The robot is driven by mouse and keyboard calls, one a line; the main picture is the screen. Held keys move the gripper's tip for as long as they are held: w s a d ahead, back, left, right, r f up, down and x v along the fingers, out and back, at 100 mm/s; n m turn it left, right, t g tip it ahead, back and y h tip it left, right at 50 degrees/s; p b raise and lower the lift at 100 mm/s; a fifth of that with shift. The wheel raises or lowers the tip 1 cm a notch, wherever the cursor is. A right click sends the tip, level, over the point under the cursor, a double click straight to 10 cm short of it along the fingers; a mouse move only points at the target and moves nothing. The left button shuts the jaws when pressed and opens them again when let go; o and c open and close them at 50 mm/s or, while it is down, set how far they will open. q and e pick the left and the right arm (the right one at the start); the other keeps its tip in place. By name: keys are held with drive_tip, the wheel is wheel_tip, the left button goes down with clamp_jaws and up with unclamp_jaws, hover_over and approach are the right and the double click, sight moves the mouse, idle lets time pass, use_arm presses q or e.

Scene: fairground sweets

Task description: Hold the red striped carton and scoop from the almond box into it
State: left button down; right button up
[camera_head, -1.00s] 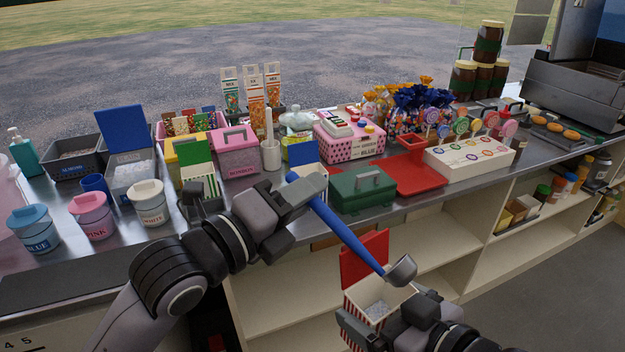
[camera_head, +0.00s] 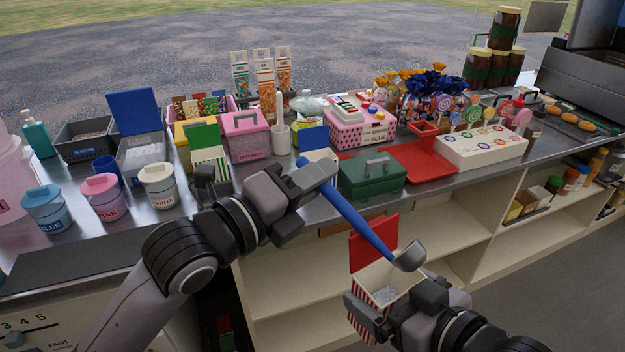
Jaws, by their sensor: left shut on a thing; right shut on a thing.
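My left gripper (camera_head: 318,178) is shut on the blue handle of a scoop (camera_head: 362,228). The scoop slants down to the right, and its grey metal bowl (camera_head: 410,257) hangs just above the far right rim of the red striped carton (camera_head: 366,322). I cannot see whether the bowl holds anything. My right gripper (camera_head: 402,312) is shut on the carton, in front of the counter. The carton's red lid flap (camera_head: 373,246) stands up and pale grey bits show inside. The dark almond box (camera_head: 68,155) stands at the counter's far left, with contents showing inside.
Blue, pink and white buckets (camera_head: 158,190) stand along the left front of the counter. A clear bin with a blue lid (camera_head: 134,110) is next to the almond box. A green box (camera_head: 371,182) and red tray (camera_head: 424,168) stand mid-counter. Open shelves (camera_head: 445,262) lie below.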

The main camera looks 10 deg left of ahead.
use_arm(q)
drive_tip(key=r+m, duration=0.1)
drive_tip(key=s+d+r+m, duration=0.1)
drive_tip(key=r, duration=0.1)
drive_tip(key=d+r+m, duration=0.1)
drive_tip(key=r+m, duration=0.1)
drive_tip(key=shift+s+r, duration=0.1)
drive_tip(key=shift+s, duration=0.3)
drive_tip(key=s+d+r+m, duration=0.5)
drive_tip(key=d+r+m, duration=0.1)
drive_tip(key=m, duration=0.3)
drive_tip(key=shift+s+d+r, duration=0.25)
drive_tip(key=shift+s+d, duration=0.05)
drive_tip(key=shift+d, duration=0.5)
drive_tip(key=shift+s, duration=0.1)
